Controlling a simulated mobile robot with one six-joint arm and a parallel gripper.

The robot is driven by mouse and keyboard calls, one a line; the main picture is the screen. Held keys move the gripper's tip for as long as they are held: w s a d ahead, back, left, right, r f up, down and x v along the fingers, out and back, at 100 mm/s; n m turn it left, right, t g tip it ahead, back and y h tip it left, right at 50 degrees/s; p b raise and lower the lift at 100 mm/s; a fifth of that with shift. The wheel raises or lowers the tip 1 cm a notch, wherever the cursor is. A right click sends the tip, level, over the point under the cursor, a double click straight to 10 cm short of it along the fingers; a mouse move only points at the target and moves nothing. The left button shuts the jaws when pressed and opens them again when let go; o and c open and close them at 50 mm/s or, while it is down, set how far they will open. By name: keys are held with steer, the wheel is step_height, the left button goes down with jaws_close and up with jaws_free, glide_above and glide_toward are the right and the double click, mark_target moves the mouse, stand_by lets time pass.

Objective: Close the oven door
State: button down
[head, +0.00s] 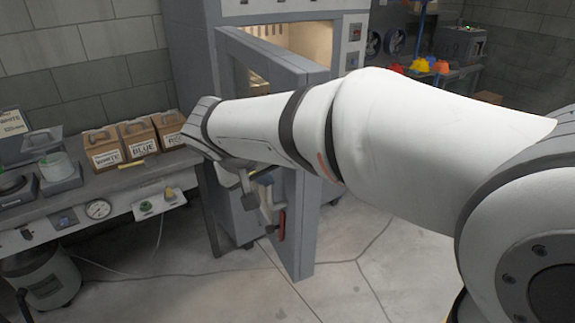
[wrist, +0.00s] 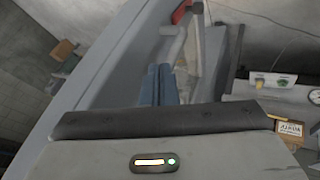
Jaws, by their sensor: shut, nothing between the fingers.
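The oven (head: 190,50) is a tall grey cabinet at the back centre of the head view, with a lit interior. Its thick grey door (head: 305,230) stands open, swung out toward me. A red handle (head: 282,226) is on the door's left face; it also shows at the top of the wrist view (wrist: 181,12). My gripper (head: 266,203) is shut and empty, beside that face and close to the handle. In the wrist view the door (wrist: 100,65) runs diagonally to the left of my gripper (wrist: 160,84). Whether they touch is unclear. My arm hides part of the door.
A workbench (head: 135,178) on the left holds labelled cardboard boxes (head: 105,148) and a scale-like device (head: 58,170). A canister (head: 42,275) stands beneath it. A shelf with coloured hard hats (head: 418,66) is at the back right. The floor (head: 350,270) right of the door is clear.

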mark_target(291, 183)
steer(key=shift+w+d+f+p, duration=0.25)
steer(key=shift+w+d, duration=0.15)
steer(key=shift+d, duration=0.25)
steer(key=shift+w+d+f+p, duration=0.15)
steer(key=shift+w+d+p, duration=0.2)
steer(key=shift+d, duration=0.35)
steer(key=shift+w+d+f+p, duration=0.2)
steer(key=shift+w+d, duration=0.25)
steer(key=shift+d, duration=0.2)
